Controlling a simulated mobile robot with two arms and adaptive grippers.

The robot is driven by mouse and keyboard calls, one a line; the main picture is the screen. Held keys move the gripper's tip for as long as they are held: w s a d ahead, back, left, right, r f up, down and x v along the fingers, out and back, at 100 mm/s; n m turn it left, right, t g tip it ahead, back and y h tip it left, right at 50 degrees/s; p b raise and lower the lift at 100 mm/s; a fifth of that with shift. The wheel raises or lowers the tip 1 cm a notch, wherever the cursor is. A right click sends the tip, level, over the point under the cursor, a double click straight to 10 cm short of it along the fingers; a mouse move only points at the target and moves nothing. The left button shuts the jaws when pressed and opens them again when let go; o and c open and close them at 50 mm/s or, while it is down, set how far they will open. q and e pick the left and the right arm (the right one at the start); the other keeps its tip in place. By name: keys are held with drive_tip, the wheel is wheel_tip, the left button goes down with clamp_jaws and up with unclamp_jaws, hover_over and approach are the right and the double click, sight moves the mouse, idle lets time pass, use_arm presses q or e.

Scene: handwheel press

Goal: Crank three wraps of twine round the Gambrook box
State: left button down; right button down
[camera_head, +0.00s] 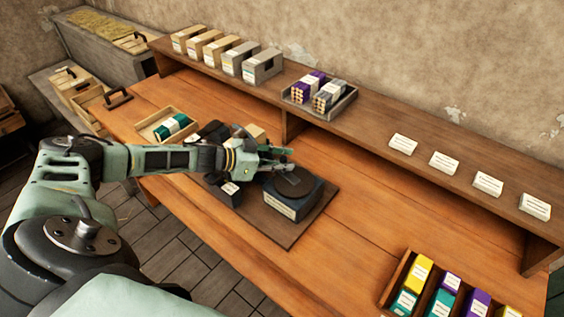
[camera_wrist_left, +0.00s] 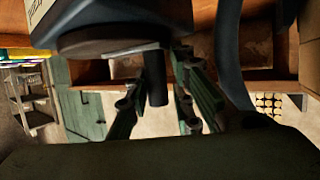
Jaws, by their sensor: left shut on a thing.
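A dark blue-grey unit (camera_head: 304,203) with a round dark plate on top and a white label stands on a brown board (camera_head: 275,232) on the bench. My left gripper (camera_head: 284,160) is over this plate, pointing right. In the left wrist view, its fingers (camera_wrist_left: 165,105) are at a dark upright handle (camera_wrist_left: 156,80) under a round disc, and the gripper is shut on it. A tan box (camera_head: 257,132) shows partly behind the gripper among dark parts. I cannot read its label, so I cannot tell whether it is the Gambrook box. My right gripper is out of view.
A wooden tray (camera_head: 143,128) with a green-and-white bundle lies left of the board. Several labelled boxes (camera_head: 204,44) and a grey tray (camera_head: 342,107) stand on the back shelf. A crate (camera_head: 393,287) of coloured boxes is front right. The bench's right middle is clear.

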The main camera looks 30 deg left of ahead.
use_arm(q)
drive_tip(key=c, duration=1.7)
unclamp_jaws()
drive_tip(key=shift+s+d+f, duration=0.25)
drive_tip(key=shift+s+d, duration=0.05)
drive_tip(key=shift+d, duration=0.2)
drive_tip(key=shift+o, duration=0.2)
drive_tip(key=shift+w+a+r, duration=0.15)
drive_tip(key=shift+a+r, duration=0.05)
drive_tip(key=shift+a, duration=0.05)
drive_tip(key=v, duration=1.2)
